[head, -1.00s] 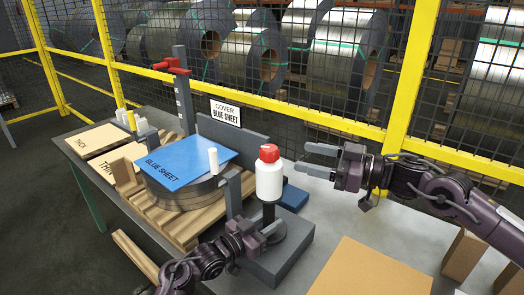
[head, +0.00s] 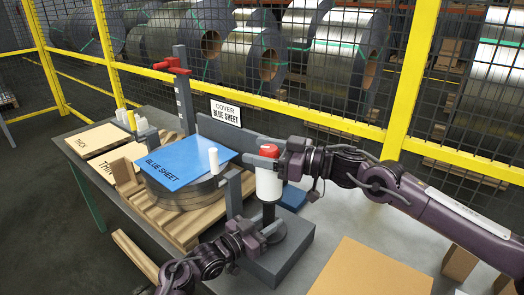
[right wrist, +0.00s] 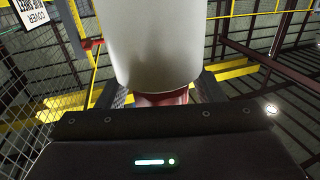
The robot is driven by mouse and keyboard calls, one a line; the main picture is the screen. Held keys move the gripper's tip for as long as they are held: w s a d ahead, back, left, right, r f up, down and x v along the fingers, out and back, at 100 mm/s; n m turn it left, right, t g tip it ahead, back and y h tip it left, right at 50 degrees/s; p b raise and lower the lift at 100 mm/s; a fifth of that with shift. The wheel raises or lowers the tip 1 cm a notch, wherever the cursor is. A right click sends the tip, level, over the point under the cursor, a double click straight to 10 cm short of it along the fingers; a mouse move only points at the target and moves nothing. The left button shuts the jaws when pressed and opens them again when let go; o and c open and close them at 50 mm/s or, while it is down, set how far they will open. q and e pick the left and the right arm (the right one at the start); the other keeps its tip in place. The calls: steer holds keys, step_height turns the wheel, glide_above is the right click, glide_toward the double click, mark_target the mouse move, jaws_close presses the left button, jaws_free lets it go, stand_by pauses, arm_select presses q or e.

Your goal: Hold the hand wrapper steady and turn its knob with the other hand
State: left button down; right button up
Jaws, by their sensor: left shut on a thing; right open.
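The hand wrapper is a white roll (head: 269,185) with a red knob (head: 268,151) on top and a dark stem (head: 268,214) below, standing upright. My left gripper (head: 270,232) is shut on the dark stem near its base. My right gripper (head: 264,158) is open at the knob, its fingers reaching past the top of the roll. In the right wrist view the white roll (right wrist: 165,45) fills the middle and the red knob (right wrist: 162,98) sits between the open fingers. Whether the fingers touch the knob cannot be told.
A blue sheet (head: 187,160) with a white post lies on a coil left of the wrapper, on a wooden pallet (head: 188,233). A grey block (head: 278,266) is under the stem. A cardboard piece (head: 372,270) lies at the front right. A yellow-framed mesh fence (head: 300,115) stands behind.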

steer(key=c, duration=1)
steer(key=shift+o, duration=0.2)
